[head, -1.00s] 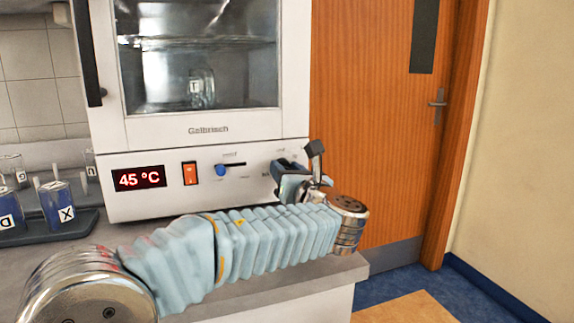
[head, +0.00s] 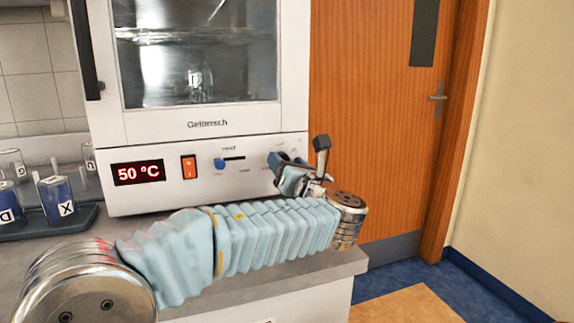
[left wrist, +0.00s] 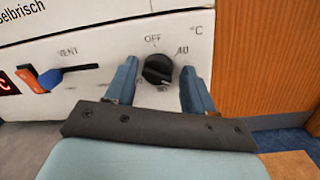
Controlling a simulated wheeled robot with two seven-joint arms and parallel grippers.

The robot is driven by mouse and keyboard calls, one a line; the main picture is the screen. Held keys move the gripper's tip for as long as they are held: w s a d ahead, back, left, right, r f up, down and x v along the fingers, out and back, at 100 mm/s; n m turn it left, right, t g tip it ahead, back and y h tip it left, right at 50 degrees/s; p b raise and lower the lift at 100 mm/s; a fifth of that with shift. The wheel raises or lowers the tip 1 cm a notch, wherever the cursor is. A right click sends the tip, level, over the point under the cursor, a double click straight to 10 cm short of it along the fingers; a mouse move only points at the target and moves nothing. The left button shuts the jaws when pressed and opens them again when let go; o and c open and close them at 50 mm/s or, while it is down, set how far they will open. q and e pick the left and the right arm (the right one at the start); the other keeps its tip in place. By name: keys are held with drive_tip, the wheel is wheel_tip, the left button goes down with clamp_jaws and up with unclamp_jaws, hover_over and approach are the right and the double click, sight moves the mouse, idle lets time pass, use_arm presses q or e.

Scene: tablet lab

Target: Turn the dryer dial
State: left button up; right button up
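The dryer (head: 205,145) is a white cabinet with a glass door, and its red display (head: 139,172) reads 50 °C. The black dryer dial (left wrist: 157,69) sits on the front panel near the marks OFF and 40, with its pointer toward the lower right. In the head view my left gripper hides the dial. My left gripper (head: 287,168) is at the right end of the panel. In the left wrist view its two blue fingers (left wrist: 159,66) stand on either side of the dial, with a gap on each side. My right gripper is not in view.
A blue vent slider (head: 220,164) and an orange switch (head: 189,167) sit left of the dial. A rack (head: 85,216) with labelled beakers stands on the bench at left. A wooden door (head: 375,130) is to the right, past the bench edge.

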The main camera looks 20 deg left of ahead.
use_arm(q)
drive_tip(key=shift+o, duration=0.4)
drive_tip(key=shift+s, duration=0.1)
drive_tip(key=b+v, duration=0.1)
drive_tip(key=v, duration=1.2)
drive_tip(key=shift+s+d+b, duration=0.2)
drive_tip(key=shift+s+b, duration=0.05)
drive_tip(key=shift+b, duration=0.15)
